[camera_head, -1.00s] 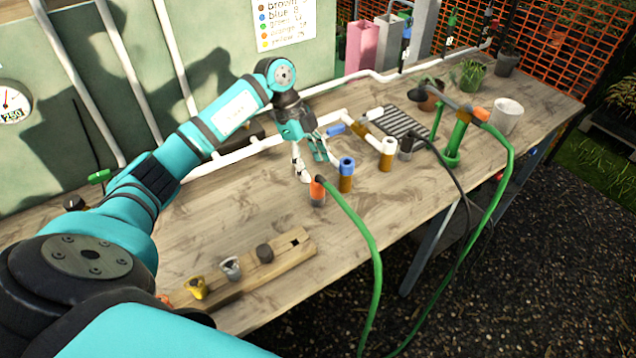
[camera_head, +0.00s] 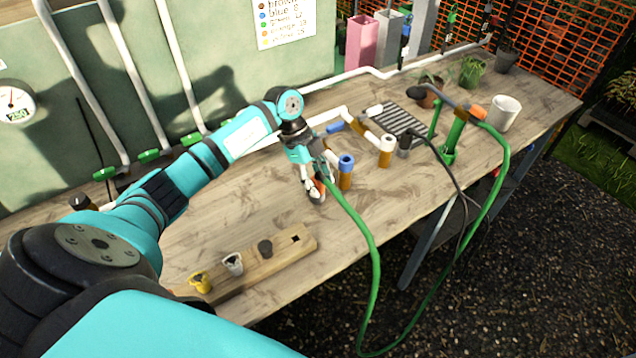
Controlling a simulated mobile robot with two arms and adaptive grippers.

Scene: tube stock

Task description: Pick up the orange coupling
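The orange coupling (camera_head: 319,184) is on the near end of the green hose (camera_head: 364,240), at mid-table. Only a sliver of orange shows; the fingers hide most of it. My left gripper (camera_head: 318,188) points down with its fingers around the coupling. I cannot tell whether they are shut on it or still apart. The coupling appears to stand upright at the table top. My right gripper is not in view.
A blue-topped brown tube (camera_head: 346,170) stands close to the right of the gripper, and a white-topped one (camera_head: 386,151) farther right. A wooden block (camera_head: 262,262) with small cups lies in front. The hose hangs over the table's front edge.

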